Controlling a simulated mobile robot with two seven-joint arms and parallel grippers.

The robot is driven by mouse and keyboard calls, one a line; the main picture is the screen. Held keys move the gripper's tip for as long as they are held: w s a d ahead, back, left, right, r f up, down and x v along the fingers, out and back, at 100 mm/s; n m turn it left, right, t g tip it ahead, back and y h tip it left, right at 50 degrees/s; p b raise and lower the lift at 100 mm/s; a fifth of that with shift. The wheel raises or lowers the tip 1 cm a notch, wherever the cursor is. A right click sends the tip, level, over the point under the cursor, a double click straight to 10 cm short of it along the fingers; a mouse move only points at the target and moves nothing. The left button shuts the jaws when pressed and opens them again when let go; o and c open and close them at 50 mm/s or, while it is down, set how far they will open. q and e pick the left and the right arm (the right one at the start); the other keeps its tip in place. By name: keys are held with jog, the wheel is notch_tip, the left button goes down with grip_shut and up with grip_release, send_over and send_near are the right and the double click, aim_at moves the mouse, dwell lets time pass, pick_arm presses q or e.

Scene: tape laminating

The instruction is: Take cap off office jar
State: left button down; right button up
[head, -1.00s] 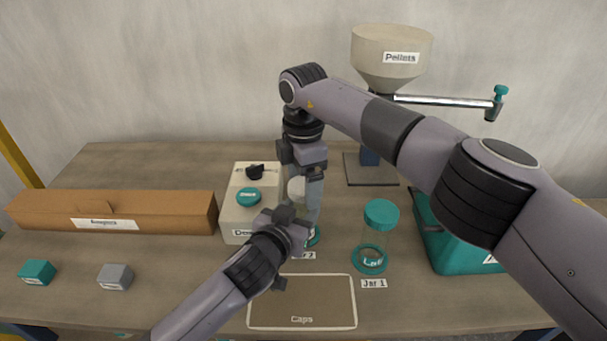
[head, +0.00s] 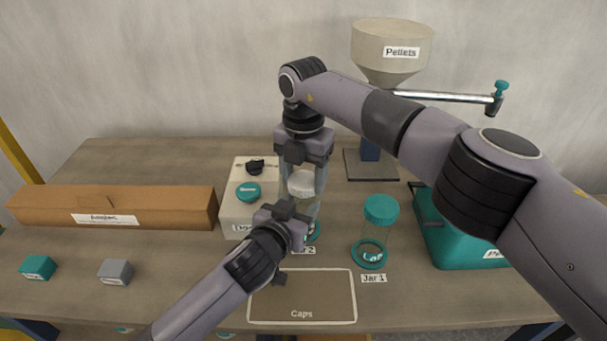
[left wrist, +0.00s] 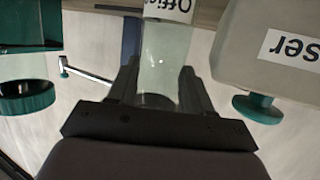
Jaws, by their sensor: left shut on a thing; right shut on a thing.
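The office jar is a clear jar (head: 309,210) standing upright at the Jar 2 label in the head view. Its Office label shows in the left wrist view (left wrist: 168,14). My left gripper (head: 292,213) is shut on the jar's body from the front left and hides part of it. In the left wrist view its fingers (left wrist: 160,88) flank the clear wall. My right gripper (head: 304,180) points down from above and is shut on the white cap (head: 302,184). The cap is at the jar's top; I cannot tell whether any gap lies between them.
Jar 1 with a teal cap (head: 381,209) stands to the right. The dispenser box (head: 240,211) is close on the left. The Caps mat (head: 302,290) in front is empty. The pellet hopper (head: 390,55) stands behind; a teal machine (head: 455,240) is at right.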

jog(key=n, duration=1.4)
jog(key=shift+n, duration=0.3)
jog(key=n, duration=0.6)
jog(key=shift+r, duration=0.1)
jog(key=n, duration=0.7)
jog(key=shift+r, duration=0.15)
jog(key=shift+r, duration=0.95)
jog(key=shift+r, duration=0.1)
